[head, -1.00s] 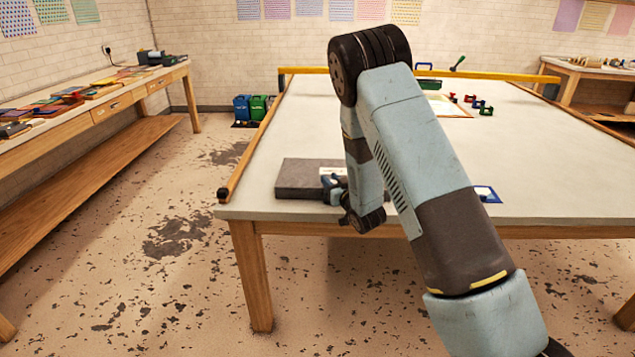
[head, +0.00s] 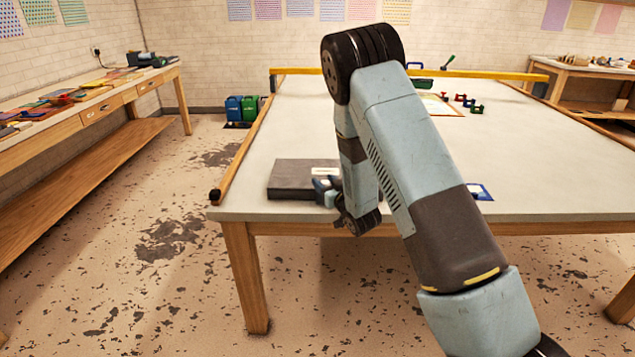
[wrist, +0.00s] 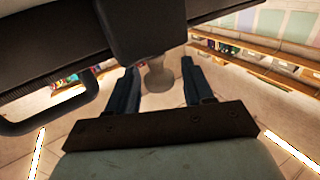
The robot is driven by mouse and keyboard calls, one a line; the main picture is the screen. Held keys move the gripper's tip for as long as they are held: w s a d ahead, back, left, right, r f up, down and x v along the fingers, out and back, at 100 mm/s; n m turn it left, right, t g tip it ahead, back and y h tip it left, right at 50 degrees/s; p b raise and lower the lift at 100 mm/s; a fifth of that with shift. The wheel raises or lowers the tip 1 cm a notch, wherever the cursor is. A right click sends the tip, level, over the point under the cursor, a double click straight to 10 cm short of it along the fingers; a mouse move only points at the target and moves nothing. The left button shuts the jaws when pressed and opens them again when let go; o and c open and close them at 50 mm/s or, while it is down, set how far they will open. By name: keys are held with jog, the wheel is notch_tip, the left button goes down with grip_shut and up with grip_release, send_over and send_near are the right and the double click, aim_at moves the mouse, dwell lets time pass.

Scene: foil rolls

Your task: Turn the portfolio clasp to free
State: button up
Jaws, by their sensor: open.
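The portfolio (head: 292,177) is a flat dark grey case lying near the front left edge of the pale table, with a white label on top. In the wrist view its dark side (wrist: 45,55) fills the upper left, with a loop handle (wrist: 45,128) at the left. A dark block with a pale grey knob (wrist: 158,76), seemingly the clasp, projects from it. My gripper (wrist: 158,67) is open, one blue finger on each side of the knob, with gaps visible. In the head view my gripper (head: 325,188) is at the portfolio's right front; my arm hides part of that area.
The table (head: 350,120) has wide clear room right of my arm. A blue-framed card (head: 480,191) lies near its front edge. Small coloured pieces (head: 468,103) and a yellow rail (head: 300,71) are at the back. A side bench (head: 85,105) stands left.

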jog(key=v, duration=1.2)
jog(key=shift+s, duration=0.2)
jog(key=shift+d, duration=0.1)
